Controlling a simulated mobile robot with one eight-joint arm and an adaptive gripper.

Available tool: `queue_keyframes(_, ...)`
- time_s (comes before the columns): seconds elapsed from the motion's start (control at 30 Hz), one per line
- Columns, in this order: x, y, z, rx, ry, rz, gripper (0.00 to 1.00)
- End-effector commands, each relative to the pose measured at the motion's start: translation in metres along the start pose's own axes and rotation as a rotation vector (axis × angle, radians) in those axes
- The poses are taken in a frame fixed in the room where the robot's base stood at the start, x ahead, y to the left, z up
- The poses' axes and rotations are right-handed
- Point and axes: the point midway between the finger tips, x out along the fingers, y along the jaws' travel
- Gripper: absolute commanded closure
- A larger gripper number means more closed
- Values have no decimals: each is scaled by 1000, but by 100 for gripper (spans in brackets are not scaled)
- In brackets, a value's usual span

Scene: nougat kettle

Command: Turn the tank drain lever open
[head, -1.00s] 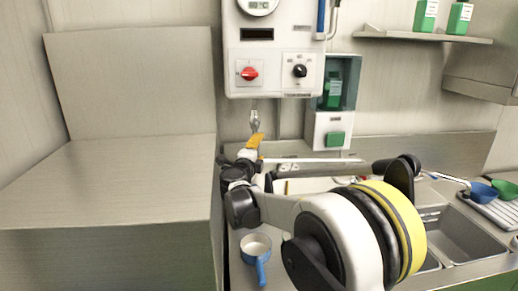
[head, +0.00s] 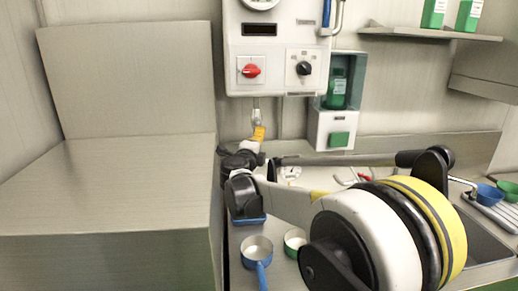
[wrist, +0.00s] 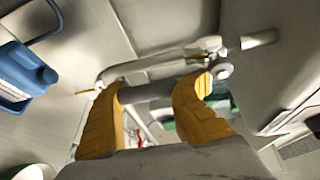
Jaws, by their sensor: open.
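My gripper (head: 257,134) shows in the head view as yellow-orange fingers just below a grey pipe fitting (head: 256,114) under the wall control box. In the wrist view my gripper (wrist: 161,82) has its two yellow fingers spread apart. A pale pipe-like part with joints (wrist: 150,66) crosses just beyond the fingertips, with a rounded grey end (wrist: 223,70) close by the right fingertip. I cannot tell whether it is the tank drain lever, or whether the fingers touch it. No lever can be clearly made out in the head view, where my arm covers part of the counter.
The control box (head: 275,50) has a red knob (head: 251,71) and a black knob (head: 304,69). A green bottle holder (head: 338,100) hangs beside it. A blue pan (head: 257,250) and a green cup (head: 294,240) stand below my arm. A big metal block (head: 120,185) fills the left.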

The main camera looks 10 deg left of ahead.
Motion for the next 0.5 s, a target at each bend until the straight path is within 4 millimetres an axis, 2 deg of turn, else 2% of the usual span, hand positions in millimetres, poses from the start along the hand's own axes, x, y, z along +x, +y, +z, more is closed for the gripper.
queue_keyframes(0.03,5,-68,15,-59,-9,-49,16)
queue_keyframes(0.13,5,-72,15,-59,-9,-49,16)
queue_keyframes(0.33,5,-74,15,-58,-9,-49,16)
queue_keyframes(0.37,-4,-12,2,7,-8,3,16)
queue_keyframes(0.5,-7,-11,1,7,-6,3,16)
